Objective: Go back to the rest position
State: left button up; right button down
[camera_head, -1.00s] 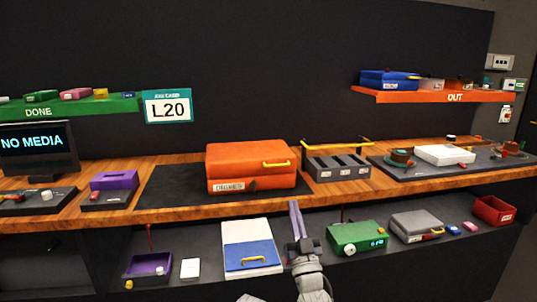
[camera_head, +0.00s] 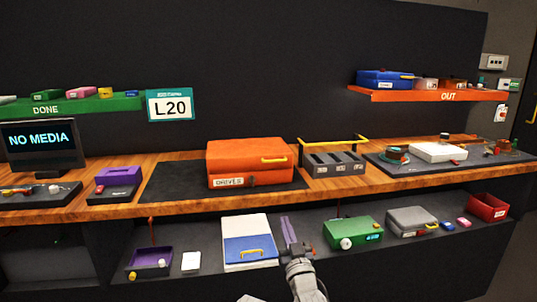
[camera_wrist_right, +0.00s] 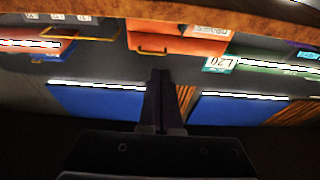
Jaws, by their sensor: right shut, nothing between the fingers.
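My right gripper (camera_head: 289,232) is shut and empty. In the head view it is low in the picture, in front of the lower shelf, between the white and blue case (camera_head: 247,228) and the green device (camera_head: 350,234). In the right wrist view its two dark fingers (camera_wrist_right: 159,80) lie together with nothing between them. The left gripper does not show in either view.
The wooden counter (camera_head: 330,188) carries an orange case (camera_head: 248,155) labelled DRIVES, a slotted grey rack (camera_head: 333,165) and a purple box (camera_head: 118,177). The lower shelf holds a purple tray (camera_head: 150,262), a grey case (camera_head: 410,220) and a red bin (camera_head: 487,206).

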jog(key=s+a+f+g+h, duration=0.15)
jog(key=f+g, duration=0.35)
jog(key=f, duration=0.5)
jog(key=s+a+f+g+h, duration=0.1)
jog(key=s+f+g, duration=0.1)
jog(key=f+g, duration=0.5)
jog(key=s+d+f+n+g+h, duration=0.1)
jog(key=s+d+f+g, duration=0.1)
jog(key=s+f+g, duration=0.5)
jog(key=s+d+f+g+h, duration=0.2)
jog(key=s+f, duration=0.2)
jog(key=s, duration=0.7)
notch_tip(320, 180, up, 26)
jog(key=s+p, duration=0.1)
jog(key=p, duration=2.5)
jog(key=c, duration=1.6)
grip_release()
jog(key=shift+a, duration=0.1)
